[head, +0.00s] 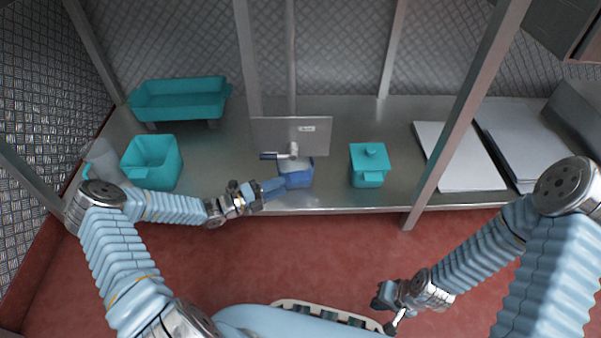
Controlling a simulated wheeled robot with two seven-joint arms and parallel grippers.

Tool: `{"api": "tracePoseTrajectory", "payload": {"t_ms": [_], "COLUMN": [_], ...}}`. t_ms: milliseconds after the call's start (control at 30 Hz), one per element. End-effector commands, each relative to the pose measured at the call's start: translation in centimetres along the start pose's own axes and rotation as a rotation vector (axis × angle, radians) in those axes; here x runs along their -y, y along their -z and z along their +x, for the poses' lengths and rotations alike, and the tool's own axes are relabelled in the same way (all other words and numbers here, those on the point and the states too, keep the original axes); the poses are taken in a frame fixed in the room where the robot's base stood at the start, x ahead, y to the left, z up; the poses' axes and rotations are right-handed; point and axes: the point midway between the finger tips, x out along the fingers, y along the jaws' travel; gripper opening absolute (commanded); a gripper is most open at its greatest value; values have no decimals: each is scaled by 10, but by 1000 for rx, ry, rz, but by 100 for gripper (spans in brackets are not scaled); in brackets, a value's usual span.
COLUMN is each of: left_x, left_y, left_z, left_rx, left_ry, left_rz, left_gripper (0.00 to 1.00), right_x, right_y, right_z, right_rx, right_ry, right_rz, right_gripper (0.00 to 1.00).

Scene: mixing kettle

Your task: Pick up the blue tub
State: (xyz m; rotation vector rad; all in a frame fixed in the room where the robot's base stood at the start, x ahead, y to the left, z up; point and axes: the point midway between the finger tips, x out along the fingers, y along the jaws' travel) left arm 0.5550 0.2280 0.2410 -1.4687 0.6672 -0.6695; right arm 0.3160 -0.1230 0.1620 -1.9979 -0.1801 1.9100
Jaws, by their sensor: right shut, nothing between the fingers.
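The blue tub (297,178) stands on the steel counter in the middle, below a small tap. A blue piece reaches from the tub's left side toward my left gripper; it looks like a handle, but I cannot tell for sure. My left gripper (256,194) is at the counter's front edge, just left of the tub, with its fingers at the end of that blue piece. Whether its jaws are open or closed on it is too small to tell. My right gripper (385,302) is shut and empty, low over the red floor, away from the counter.
A steel panel with a tap (291,150) stands right behind and above the tub. A teal lidded pot (369,165) is to the right. A teal bin (152,163) and a teal tray (181,99) are at left. White boards (459,156) lie at right. Upright posts frame the counter.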

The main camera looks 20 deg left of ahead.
Motion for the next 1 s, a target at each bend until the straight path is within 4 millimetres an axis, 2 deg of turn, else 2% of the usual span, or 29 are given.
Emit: {"api": "tracePoseTrajectory", "payload": {"t_ms": [100,300,600,867,1000], "left_x": [-1,-1,-1,0,0], "left_y": [1,0,-3,-3,-3], "left_z": [21,38,81,85,85], "left_rx": [-3,-2,-3,-2,-2], "left_ry": [1,-1,-1,-3,-3], "left_rz": [0,1,1,2,2], "left_gripper": [38,38,38,38,18], "right_x": [-2,-3,-7,-7,-7], "right_y": [0,0,1,1,1], "right_z": [4,7,17,17,17], "right_rx": [-1,-2,-5,-5,-5], "right_ry": [0,-1,-1,-1,-1], "right_rz": [1,1,2,2,2], "right_gripper": [0,0,0,0,0]}}
